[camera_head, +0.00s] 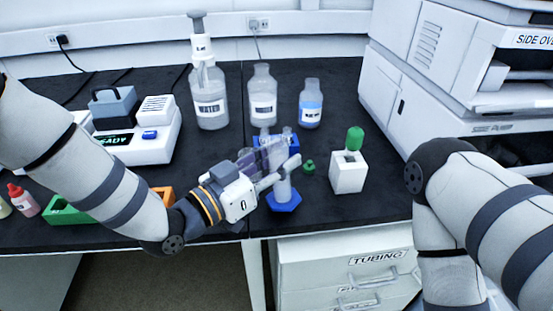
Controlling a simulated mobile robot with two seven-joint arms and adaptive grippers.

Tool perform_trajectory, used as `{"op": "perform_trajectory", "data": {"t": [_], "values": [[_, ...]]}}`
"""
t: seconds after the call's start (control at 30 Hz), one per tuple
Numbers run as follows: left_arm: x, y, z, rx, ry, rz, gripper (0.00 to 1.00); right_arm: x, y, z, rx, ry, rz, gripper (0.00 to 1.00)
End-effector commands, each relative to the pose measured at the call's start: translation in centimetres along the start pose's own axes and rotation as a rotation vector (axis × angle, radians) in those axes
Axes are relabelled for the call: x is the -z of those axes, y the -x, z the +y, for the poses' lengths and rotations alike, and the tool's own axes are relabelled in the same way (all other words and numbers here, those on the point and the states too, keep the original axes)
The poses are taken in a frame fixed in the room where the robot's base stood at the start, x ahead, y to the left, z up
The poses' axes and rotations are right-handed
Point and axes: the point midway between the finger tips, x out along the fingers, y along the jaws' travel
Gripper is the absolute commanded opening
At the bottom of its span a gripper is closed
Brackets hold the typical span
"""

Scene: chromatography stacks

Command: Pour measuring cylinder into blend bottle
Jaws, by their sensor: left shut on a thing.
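The measuring cylinder (284,190) is clear, with a blue hexagonal base (284,202) near the bench's front edge. My left gripper (283,164) is shut on its upper body, and the fingers hide part of it. The cylinder looks upright; I cannot tell whether its base touches the bench. Behind it stand a clear bottle with a white label (263,97) and a bottle with a blue label (310,104). Their labels are too small to read, so I cannot tell which is the blend bottle. My right arm enters at the right, but its gripper is out of view.
A pump bottle marked WATER (211,100) stands at the back. A blue rack (289,142) is partly hidden behind my gripper. A white block (348,174) with a green-topped item and a green cap (309,167) are to the right. A white instrument (140,145) is left.

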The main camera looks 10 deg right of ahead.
Motion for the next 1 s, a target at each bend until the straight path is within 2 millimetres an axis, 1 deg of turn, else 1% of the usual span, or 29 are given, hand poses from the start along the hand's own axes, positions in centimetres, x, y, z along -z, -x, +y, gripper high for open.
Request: {"op": "perform_trajectory", "data": {"t": [0.03, 0.37, 0.4, 0.6, 0.73, 1.0], "values": [[-0.2, 0.0, -0.3, 0.002, 0.036, 0.004, 0.00, -0.2, -0.5, 0.0, -0.001, 0.000, -0.013, 0.63], [0.2, 0.2, -1.6, 0.003, 0.226, 0.035, 0.00, -1.0, -2.0, 0.1, -0.003, 0.001, -0.051, 0.63], [0.5, 0.2, -1.7, 0.002, 0.246, 0.039, 0.00, -1.0, -2.0, 0.1, -0.003, 0.001, -0.051, 0.63], [1.1, 0.2, -1.6, 0.000, 0.240, 0.042, 0.00, -0.7, -1.5, 0.1, -0.002, 0.001, -0.037, 0.63], [1.1, 0.2, -1.6, 0.001, 0.250, 0.042, 0.00, -0.7, -1.5, 0.1, -0.002, 0.001, -0.038, 0.63], [1.7, 0.4, -2.2, 0.002, 0.335, 0.056, 0.00, -0.7, -1.5, 0.1, -0.002, 0.001, -0.038, 0.63]]}}
